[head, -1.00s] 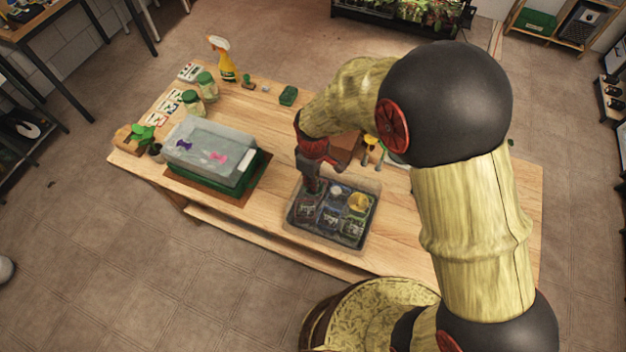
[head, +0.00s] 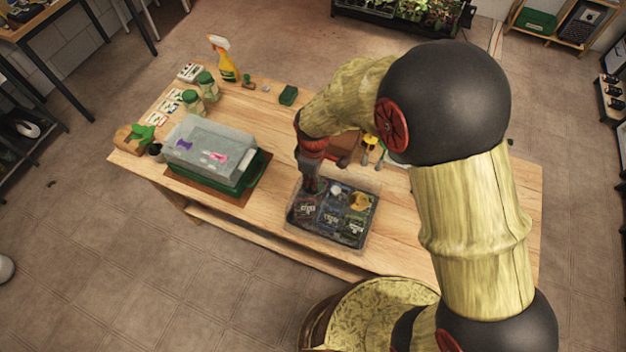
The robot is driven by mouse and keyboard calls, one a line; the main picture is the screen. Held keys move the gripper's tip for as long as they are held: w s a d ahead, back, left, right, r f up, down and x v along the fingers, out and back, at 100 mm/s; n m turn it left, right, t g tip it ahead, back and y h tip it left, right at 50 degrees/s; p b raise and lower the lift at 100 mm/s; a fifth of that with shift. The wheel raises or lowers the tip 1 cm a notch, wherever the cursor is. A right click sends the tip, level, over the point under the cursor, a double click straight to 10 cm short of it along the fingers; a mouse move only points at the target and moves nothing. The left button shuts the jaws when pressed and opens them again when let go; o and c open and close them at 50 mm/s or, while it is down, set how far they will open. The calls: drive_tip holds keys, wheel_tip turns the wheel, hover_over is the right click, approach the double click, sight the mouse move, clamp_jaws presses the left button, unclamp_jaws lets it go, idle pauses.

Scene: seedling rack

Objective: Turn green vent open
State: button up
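A clear tray or box (head: 337,239) with dark, labelled sections stands near the front edge of the wooden table. A yellow round piece (head: 360,201) and a pale one (head: 336,189) show at its top. I cannot make out a green vent now; my gripper covers the tray's back left part. My gripper (head: 309,187) points down there, its tip at or just above the tray. Whether it touches anything, and whether its fingers are apart, is too small to tell. A clear-lidded green propagator (head: 225,182) at the left has a purple vent (head: 184,145) and a pink vent (head: 217,156) on its lid.
Green-lidded jars (head: 193,102), a yellow spray bottle (head: 226,66) and a small green block (head: 288,95) stand at the back left. A brown box (head: 343,149) and small tools (head: 369,150) lie behind my gripper. Bare table lies between propagator and tray.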

drive_tip(key=o, duration=0.4)
drive_tip(key=shift+c, duration=0.2)
drive_tip(key=shift+r, duration=0.1)
wheel_tip(320, 180, up, 12)
idle(0.4)
idle(0.5)
drive_tip(key=r+m+b, duration=0.1)
drive_tip(key=r+m, duration=0.1)
drive_tip(key=m, duration=0.4)
hover_over(318, 196)
drive_tip(key=s+d, duration=0.3)
drive_tip(key=s+d+r+m+t+b, duration=0.2)
drive_tip(key=s+d+r+m+b, duration=0.2)
drive_tip(key=d, duration=0.4)
drive_tip(key=s+d+r+m+t+b, duration=0.3)
drive_tip(key=s+d+r+m+b, duration=0.1)
drive_tip(key=d, duration=0.5)
drive_tip(key=shift+s+t, duration=0.3)
drive_tip(key=shift+s, duration=0.4)
